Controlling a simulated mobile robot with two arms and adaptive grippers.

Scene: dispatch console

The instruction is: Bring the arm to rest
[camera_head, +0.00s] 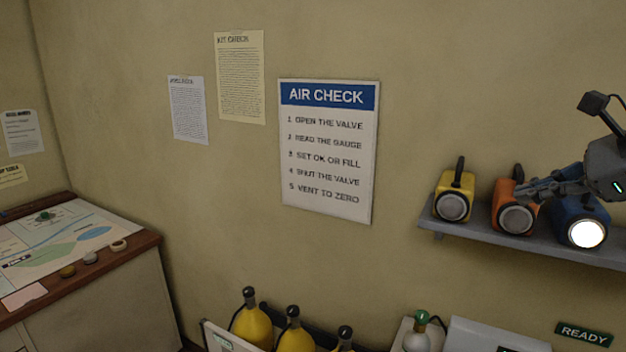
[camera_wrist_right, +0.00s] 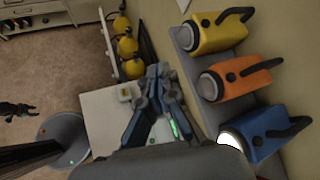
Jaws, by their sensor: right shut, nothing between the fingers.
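My right gripper (camera_head: 524,192) comes in from the right edge in the head view, in front of the lamp shelf. Its fingers are shut and empty. They overlap the orange lamp (camera_head: 515,219) in the picture; I cannot tell the exact gap. In the right wrist view the gripper (camera_wrist_right: 158,72) points up the picture, with the orange lamp (camera_wrist_right: 238,84) apart from it on the right. A blue lamp (camera_head: 585,233) with a lit white face stands partly behind my wrist. My left gripper is not in the head view.
A grey shelf (camera_head: 462,227) carries the yellow lamp (camera_head: 454,196) and the others. Yellow cylinders (camera_head: 252,325) stand in a rack below. A green-topped cylinder (camera_head: 417,336) stands near a grey box. A map table (camera_head: 140,247) is at left. Floor (camera_wrist_right: 45,80) shows at left.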

